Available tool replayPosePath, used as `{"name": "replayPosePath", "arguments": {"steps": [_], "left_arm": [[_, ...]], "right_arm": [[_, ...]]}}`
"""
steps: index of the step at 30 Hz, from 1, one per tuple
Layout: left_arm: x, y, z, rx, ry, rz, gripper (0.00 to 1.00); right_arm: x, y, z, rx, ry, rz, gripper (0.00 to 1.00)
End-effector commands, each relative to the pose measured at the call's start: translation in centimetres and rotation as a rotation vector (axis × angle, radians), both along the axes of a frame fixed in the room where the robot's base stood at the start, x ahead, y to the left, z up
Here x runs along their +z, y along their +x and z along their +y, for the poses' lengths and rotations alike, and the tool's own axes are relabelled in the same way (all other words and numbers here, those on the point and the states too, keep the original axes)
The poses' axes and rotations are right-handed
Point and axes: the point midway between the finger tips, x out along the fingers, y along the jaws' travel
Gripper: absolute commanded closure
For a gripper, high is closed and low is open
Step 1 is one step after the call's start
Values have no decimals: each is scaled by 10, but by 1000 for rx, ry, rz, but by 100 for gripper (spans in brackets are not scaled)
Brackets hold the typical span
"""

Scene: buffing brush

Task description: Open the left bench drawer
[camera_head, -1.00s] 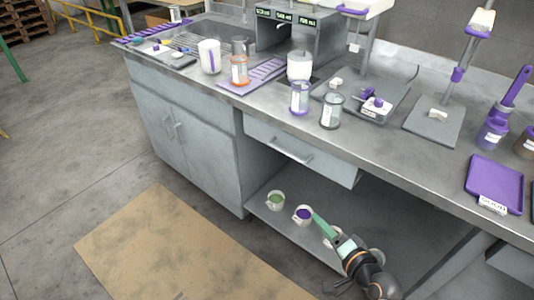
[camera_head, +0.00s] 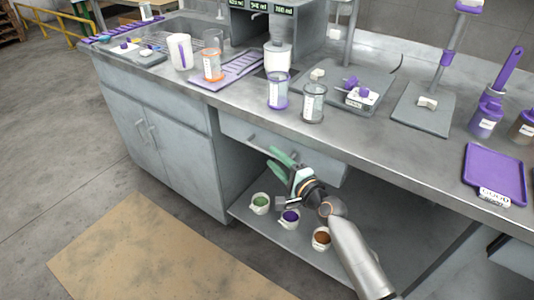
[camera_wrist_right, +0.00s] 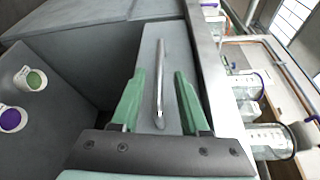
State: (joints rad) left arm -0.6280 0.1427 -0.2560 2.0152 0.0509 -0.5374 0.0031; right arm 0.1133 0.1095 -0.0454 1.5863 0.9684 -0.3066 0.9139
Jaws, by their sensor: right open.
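The bench drawer (camera_head: 238,132) is a grey front under the worktop, beside the cabinet. Its bar handle (camera_wrist_right: 160,82) shows in the right wrist view, running between my two green fingers. My right gripper (camera_head: 274,160) is open in front of the drawer, and its fingers partly cover the handle in the head view. In the right wrist view the right gripper (camera_wrist_right: 157,92) has a finger on each side of the bar, with gaps on both sides. I cannot tell how deep the bar sits between them. My left gripper is out of view.
Below, a shelf (camera_head: 250,222) holds a green-filled cup (camera_head: 260,203), a purple-filled cup (camera_head: 289,218) and a brown-filled cup (camera_head: 321,238). The worktop (camera_head: 400,152) above carries beakers, stands and a purple tray (camera_head: 495,172). A cardboard sheet (camera_head: 150,255) lies on the floor.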

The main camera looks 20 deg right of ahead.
Motion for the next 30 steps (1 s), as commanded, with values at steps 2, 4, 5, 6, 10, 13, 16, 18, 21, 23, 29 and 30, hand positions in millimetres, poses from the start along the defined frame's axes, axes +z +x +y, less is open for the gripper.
{"name": "replayPosePath", "arguments": {"steps": [2,4,5,6,10,13,16,18,21,23,29,30], "left_arm": [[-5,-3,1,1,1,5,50],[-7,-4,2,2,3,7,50],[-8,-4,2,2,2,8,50],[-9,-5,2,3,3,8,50],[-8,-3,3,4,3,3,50],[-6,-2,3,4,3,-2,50],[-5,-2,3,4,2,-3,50],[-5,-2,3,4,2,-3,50],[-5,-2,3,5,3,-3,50],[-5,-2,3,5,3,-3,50],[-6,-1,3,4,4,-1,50],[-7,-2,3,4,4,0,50]], "right_arm": [[-2,14,4,1,0,-1,55],[-3,23,7,0,-1,0,55],[-3,26,7,0,-2,-1,55],[-4,30,8,0,-1,0,55],[-4,38,11,0,-1,1,55],[-4,41,12,0,-2,-1,55],[-4,41,12,0,-2,0,55],[-4,41,12,0,-2,0,55],[-4,41,12,0,-2,0,57],[-4,41,12,0,-2,0,64],[-4,41,12,0,-2,0,87],[-4,41,12,0,-2,0,91]]}}
